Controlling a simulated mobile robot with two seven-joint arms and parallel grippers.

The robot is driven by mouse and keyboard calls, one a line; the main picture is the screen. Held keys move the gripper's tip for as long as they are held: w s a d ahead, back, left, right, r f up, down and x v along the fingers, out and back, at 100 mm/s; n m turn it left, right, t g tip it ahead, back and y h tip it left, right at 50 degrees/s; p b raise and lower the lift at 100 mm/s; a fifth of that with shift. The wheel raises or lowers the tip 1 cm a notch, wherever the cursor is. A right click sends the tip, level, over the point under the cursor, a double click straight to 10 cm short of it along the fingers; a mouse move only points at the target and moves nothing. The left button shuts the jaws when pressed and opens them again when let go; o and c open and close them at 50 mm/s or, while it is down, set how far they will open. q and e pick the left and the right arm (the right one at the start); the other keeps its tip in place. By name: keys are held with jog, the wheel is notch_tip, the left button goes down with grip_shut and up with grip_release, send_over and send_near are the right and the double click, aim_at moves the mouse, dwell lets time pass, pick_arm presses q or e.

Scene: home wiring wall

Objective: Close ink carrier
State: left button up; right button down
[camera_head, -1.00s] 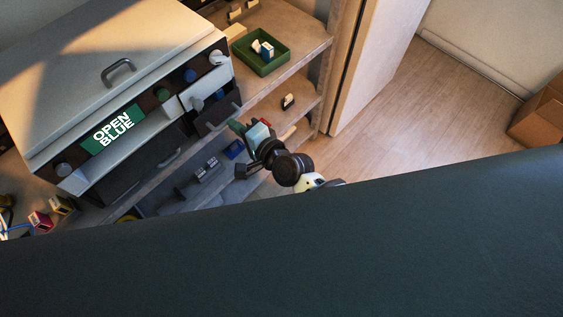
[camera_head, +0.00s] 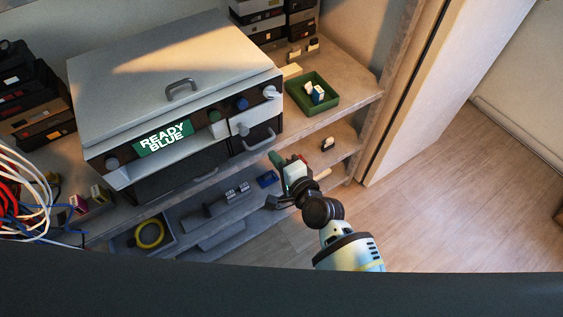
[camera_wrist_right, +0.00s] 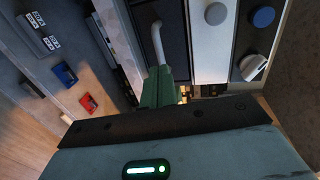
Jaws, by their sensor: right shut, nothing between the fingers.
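The printer (camera_head: 170,70) stands on the shelf, and its green display (camera_head: 163,138) reads "READY BLUE". The ink carrier (camera_head: 252,143) is the dark-fronted drawer with a curved grey handle at the printer's lower right; its front looks about flush. The handle also shows in the right wrist view (camera_wrist_right: 158,42). My right gripper (camera_head: 275,158) is in front of and just below the carrier, with green fingers shut and empty. In the right wrist view the fingertips (camera_wrist_right: 159,82) are close to the handle's lower end; I cannot tell if they touch. My left gripper is not in view.
A green tray (camera_head: 318,108) with small blocks sits right of the printer. Knobs (camera_head: 240,103) line the printer front. The lower shelf holds a blue block (camera_head: 267,179) and a bin with a yellow coil (camera_head: 150,233). Cables (camera_head: 22,190) hang at left. Floor at right is clear.

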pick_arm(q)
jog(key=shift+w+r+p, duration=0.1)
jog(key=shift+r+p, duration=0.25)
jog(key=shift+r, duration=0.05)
pick_arm(e)
jog(key=v, duration=1)
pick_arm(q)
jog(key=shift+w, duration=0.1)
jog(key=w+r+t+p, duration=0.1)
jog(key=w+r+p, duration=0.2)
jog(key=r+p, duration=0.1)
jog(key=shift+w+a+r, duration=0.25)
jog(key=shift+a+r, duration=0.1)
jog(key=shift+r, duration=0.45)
pick_arm(e)
jog(key=s+d+f+n+g+h, duration=0.1)
jog(key=s+d+f+n+h, duration=0.1)
jog(key=s+d, duration=0.4)
jog(key=s+d+f+n+g+h, duration=0.1)
jog(key=s+d+f+n, duration=0.3)
jog(key=s, duration=0.7)
jog(key=s+d+f+n+g+h, duration=0.2)
jog(key=s+d+f+n+h, duration=0.1)
jog(key=s+d+n, duration=0.3)
jog(key=s+d+h, duration=0.1)
jog(key=s+d, duration=0.1)
jog(key=s, duration=0.1)
jog(key=shift+s+d+f+n, duration=0.2)
jog(key=shift+s+f+n, duration=0.15)
jog(key=shift+n, duration=0.05)
